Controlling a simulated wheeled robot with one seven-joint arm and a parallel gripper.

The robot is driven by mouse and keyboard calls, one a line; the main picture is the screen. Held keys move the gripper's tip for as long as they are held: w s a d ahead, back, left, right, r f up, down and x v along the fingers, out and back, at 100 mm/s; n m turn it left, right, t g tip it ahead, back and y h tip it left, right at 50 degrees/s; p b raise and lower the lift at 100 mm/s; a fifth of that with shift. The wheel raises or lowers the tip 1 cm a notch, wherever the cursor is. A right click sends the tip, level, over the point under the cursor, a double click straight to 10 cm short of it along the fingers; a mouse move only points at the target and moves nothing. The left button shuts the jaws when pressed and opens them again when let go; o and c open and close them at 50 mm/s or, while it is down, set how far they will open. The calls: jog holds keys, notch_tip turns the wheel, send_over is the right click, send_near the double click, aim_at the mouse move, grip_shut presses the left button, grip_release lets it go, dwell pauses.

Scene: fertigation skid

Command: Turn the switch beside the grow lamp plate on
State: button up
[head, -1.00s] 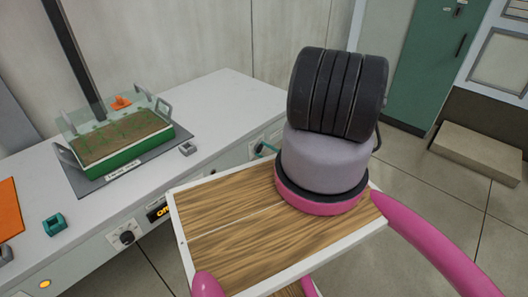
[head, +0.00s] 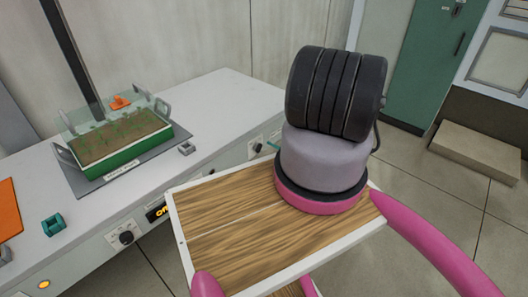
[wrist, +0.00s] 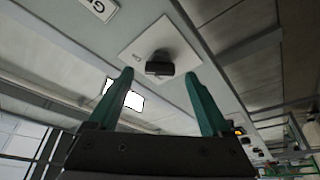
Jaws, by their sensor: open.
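The switch is a dark knob (wrist: 160,64) on a white square plate (wrist: 150,40) on the bench front in the wrist view. A white label plate (wrist: 98,8) beside it is cut off by the frame edge; only a "G" reads. My gripper (wrist: 158,73) is open and empty, its teal fingers pointing at the knob, one on either side of it. I cannot tell if they touch it.
Another knob (head: 127,237) sits further left on the bench front, near a display (head: 158,212) with orange characters. A green planter tray (head: 125,145) and a teal block (head: 54,224) stand on the bench top (head: 225,100). A low box (head: 475,152) lies on the floor at right.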

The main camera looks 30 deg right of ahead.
jog(key=v, duration=0.8)
jog(key=shift+d, duration=0.1)
